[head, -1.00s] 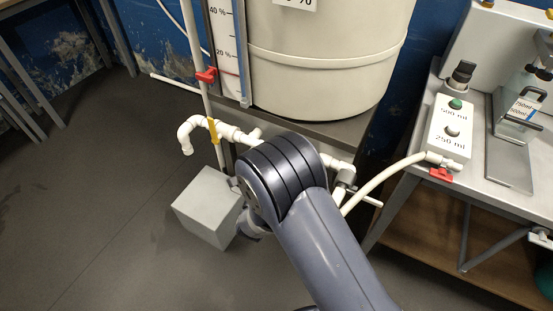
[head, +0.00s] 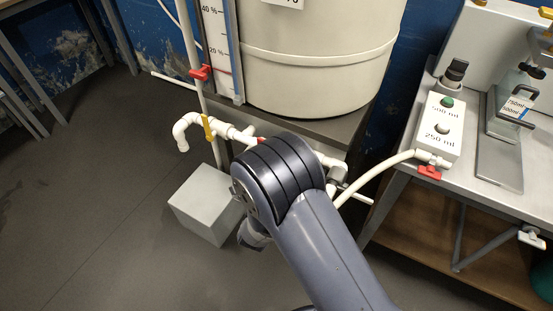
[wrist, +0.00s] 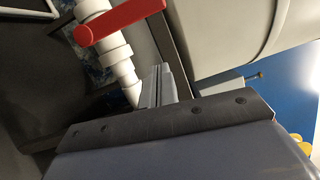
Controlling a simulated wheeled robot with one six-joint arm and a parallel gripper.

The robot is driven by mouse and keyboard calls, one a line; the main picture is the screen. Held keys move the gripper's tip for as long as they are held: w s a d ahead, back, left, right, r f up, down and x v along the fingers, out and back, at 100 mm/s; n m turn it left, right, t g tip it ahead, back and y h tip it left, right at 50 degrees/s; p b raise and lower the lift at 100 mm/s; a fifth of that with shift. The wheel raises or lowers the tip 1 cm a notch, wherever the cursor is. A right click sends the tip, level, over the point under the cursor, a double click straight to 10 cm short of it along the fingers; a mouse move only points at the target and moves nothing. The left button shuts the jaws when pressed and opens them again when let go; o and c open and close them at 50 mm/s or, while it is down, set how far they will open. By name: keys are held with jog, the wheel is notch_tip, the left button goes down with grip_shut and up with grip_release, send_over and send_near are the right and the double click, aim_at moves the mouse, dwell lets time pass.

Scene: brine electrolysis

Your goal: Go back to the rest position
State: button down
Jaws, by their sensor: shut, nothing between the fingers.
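My gripper (wrist: 158,86) shows in the wrist view with its two fingers together and nothing between them. In the head view it is hidden behind my grey arm. In the wrist view, a red valve handle (wrist: 120,19) on a white pipe (wrist: 118,66) is close to the fingers, up and to their left. I cannot tell from this view whether they touch. In the head view, the white piping (head: 222,130) runs under the tank beside my arm.
A large cream tank (head: 320,60) stands on a metal stand at the back. A grey box (head: 203,205) is on the floor left of my arm. A bench with a button box (head: 438,128) is at the right, joined by a white hose (head: 375,172). The left floor is clear.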

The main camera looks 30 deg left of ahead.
jog(key=v, duration=0.8)
jog(key=shift+s+a, duration=0.2)
